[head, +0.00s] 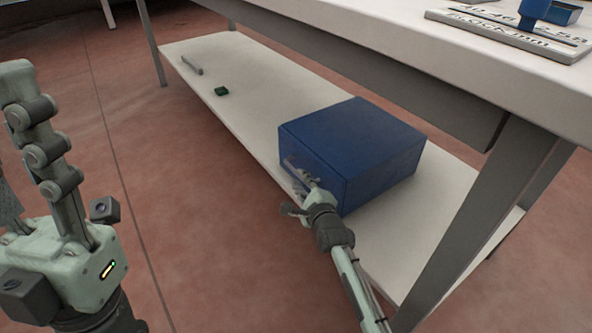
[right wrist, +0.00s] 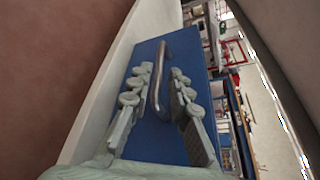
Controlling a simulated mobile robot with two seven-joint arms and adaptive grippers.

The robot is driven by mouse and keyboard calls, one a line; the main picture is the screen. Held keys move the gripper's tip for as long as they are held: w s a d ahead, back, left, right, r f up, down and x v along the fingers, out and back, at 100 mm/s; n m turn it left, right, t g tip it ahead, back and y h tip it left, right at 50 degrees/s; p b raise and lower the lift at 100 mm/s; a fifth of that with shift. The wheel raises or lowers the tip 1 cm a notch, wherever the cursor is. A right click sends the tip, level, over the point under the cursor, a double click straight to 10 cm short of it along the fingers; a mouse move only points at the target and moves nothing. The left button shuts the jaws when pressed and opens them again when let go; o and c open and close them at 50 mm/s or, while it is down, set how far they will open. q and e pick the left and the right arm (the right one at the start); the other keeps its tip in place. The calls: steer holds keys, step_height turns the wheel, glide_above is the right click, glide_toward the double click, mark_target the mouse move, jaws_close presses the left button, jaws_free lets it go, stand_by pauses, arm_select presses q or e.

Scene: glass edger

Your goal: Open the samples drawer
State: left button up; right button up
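The blue drawer box (head: 365,145) sits on the lower shelf, its front facing left and flush with the box as far as I can see. Its grey bar handle (right wrist: 161,70) shows in the right wrist view, standing out from the blue front (right wrist: 150,140). My right gripper (right wrist: 157,82) is open, with one finger on each side of the handle and small gaps showing. In the head view the right gripper (head: 297,170) is at the drawer front and partly hides the handle. My left gripper (head: 28,90) is raised at the left, away from the box; its opening is unclear.
The white lower shelf (head: 240,105) holds a small green item (head: 221,91) and a grey bar (head: 192,65). The white tabletop (head: 400,45) overhangs the box, with a table leg (head: 470,235) at the right. The floor before the drawer is clear.

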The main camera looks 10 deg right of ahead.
steer(key=b+x, duration=0.1)
steer(key=x, duration=0.4)
steer(key=shift+f, duration=0.1)
jaws_close()
